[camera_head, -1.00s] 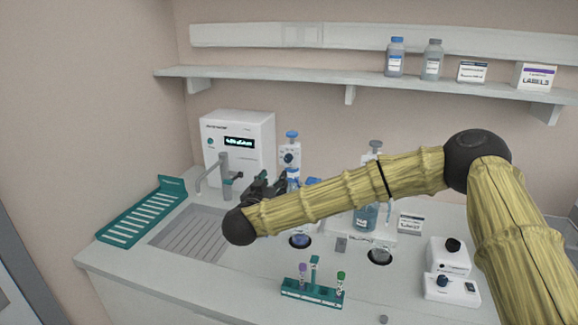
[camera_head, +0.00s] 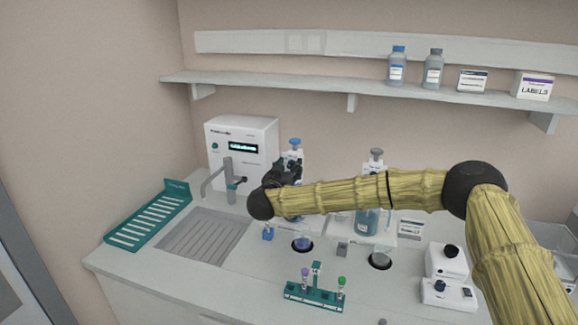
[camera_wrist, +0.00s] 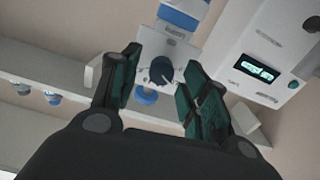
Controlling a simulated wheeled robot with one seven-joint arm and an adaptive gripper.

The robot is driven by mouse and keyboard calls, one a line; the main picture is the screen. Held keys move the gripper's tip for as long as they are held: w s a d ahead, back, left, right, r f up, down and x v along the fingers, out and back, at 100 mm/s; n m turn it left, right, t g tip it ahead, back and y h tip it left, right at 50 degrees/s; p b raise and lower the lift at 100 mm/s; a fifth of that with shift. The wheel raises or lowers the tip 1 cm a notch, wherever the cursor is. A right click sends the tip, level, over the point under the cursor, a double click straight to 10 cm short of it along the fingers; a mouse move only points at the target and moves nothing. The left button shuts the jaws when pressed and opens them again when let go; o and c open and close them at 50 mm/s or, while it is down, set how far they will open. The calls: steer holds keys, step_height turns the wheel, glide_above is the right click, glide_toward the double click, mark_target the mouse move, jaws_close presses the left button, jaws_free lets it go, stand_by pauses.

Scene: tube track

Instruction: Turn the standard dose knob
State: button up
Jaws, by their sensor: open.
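The dispenser with a blue cap (camera_head: 295,142) stands right of the white machine in the head view. My gripper (camera_head: 288,170) is in front of it and hides its knob and most of its body. In the wrist view a dark blue round knob (camera_wrist: 161,70) on the dispenser's pale face lies between the two open green-padded fingers of my gripper (camera_wrist: 158,82). A gap shows on both sides of the knob; I cannot tell how far ahead it is. A second dispenser, with a grey cap (camera_head: 376,153), stands to the right behind my arm.
The white machine (camera_head: 258,142) with a lit display and a grey tap (camera_head: 228,170) stand left of my gripper. A green rack (camera_head: 150,217), a sink (camera_head: 203,236), a tube rack (camera_head: 313,292) and small devices (camera_head: 446,262) are on the counter. A shelf (camera_head: 300,87) runs above.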

steer(key=shift+w+f, duration=0.1)
steer(key=shift+w, duration=0.05)
steer(key=shift+c, duration=0.7)
jaws_close()
steer(key=shift+m+b, duration=0.8)
steer(key=shift+b, duration=0.55)
steer(key=shift+m+b, duration=0.8)
steer(key=shift+b, duration=0.25)
steer(key=m+b, duration=0.2)
steer(key=shift+f+b, duration=0.15)
steer(key=shift+b, duration=0.15)
steer(key=shift+m+b, duration=1)
steer(key=shift+m, duration=0.3)
steer(key=shift+r, duration=0.2)
